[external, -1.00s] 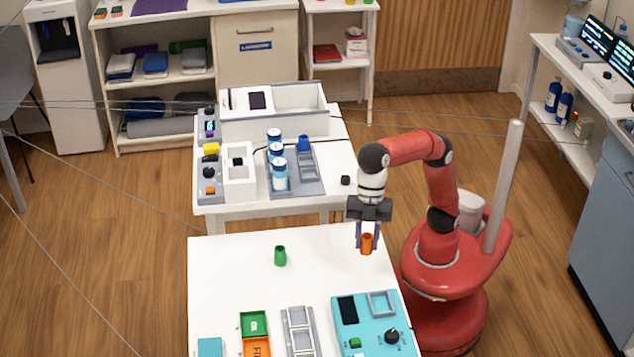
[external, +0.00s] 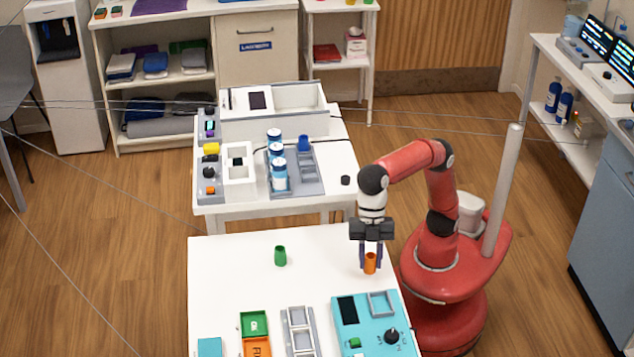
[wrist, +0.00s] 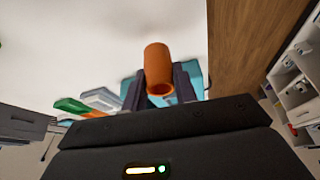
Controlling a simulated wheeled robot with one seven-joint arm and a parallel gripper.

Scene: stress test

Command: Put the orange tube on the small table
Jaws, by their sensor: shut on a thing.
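My gripper (external: 370,265) is shut on the orange tube (external: 370,262), with one dark finger on each side of it. The tube is upright in the external view, over the right part of the near white table (external: 235,285). I cannot tell whether its bottom touches the tabletop. In the wrist view the orange tube (wrist: 158,65) sits between the fingers of my gripper (wrist: 160,88), with its hollow end visible. A second white table (external: 335,200) stands behind the near one. I cannot tell from size which is the small table.
A green tube (external: 280,256) stands on the near table, left of my gripper. A teal device (external: 370,320), a grey rack (external: 299,330) and green and orange trays (external: 254,325) fill its front. Blue-white containers (external: 278,175) and a white bin (external: 290,120) occupy the far table.

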